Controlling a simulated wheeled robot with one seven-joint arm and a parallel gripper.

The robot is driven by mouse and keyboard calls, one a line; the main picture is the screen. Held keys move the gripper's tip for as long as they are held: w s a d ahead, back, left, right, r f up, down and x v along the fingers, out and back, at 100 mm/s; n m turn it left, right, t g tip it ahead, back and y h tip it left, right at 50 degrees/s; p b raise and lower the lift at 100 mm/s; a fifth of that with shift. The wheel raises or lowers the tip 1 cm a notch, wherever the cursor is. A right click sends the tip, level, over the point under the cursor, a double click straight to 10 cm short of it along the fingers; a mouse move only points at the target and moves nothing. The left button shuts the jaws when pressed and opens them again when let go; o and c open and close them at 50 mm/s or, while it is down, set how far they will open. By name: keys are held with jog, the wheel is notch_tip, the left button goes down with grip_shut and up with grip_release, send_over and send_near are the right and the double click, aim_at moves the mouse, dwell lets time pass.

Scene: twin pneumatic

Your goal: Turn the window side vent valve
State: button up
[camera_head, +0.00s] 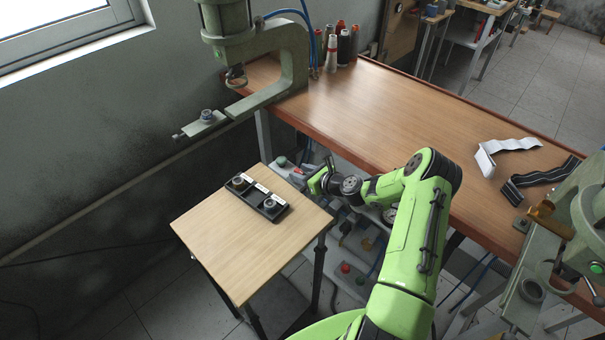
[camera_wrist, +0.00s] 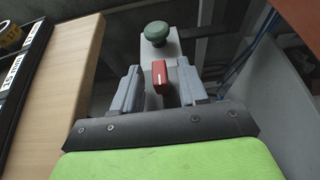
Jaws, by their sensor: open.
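A small red knob (camera_wrist: 160,76) with a white line on it stands on a grey block (camera_wrist: 168,52), in front of a round dark green knob (camera_wrist: 156,33). In the head view the red knob (camera_head: 298,171) and green knob (camera_head: 281,161) show under the bench edge on the window side. My gripper (camera_wrist: 160,88) is open, with one grey finger on each side of the red knob. Gaps show between knob and fingers. In the head view my gripper (camera_head: 316,180) is beside the block, partly hiding it. No label names the valve.
A small wooden table (camera_head: 235,245) bearing a black labelled holder (camera_head: 266,205) stands close to the left of my gripper. The long bench (camera_head: 420,105) is above and behind. A green press (camera_head: 290,60) stands by the window. More fittings, one with a red knob (camera_head: 345,267), sit lower down.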

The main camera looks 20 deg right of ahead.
grip_shut()
jog(key=shift+w+d+f+n+g+y+b, duration=0.1)
jog(key=shift+n+g+y+b, duration=0.1)
jog(key=shift+n+y+b, duration=0.35)
jog(key=shift+d+n+g+y+b, duration=0.1)
jog(key=shift+n+g+y+b, duration=0.1)
jog(key=shift+n+y+b, duration=0.3)
jog(key=shift+n+g+y, duration=0.4)
jog(key=shift+n+y, duration=0.15)
jog(key=shift+y, duration=0.1)
grip_release()
jog(key=v, duration=0.7)
jog(key=shift+s+r+p, duration=0.25)
jog(key=shift+p, duration=0.15)
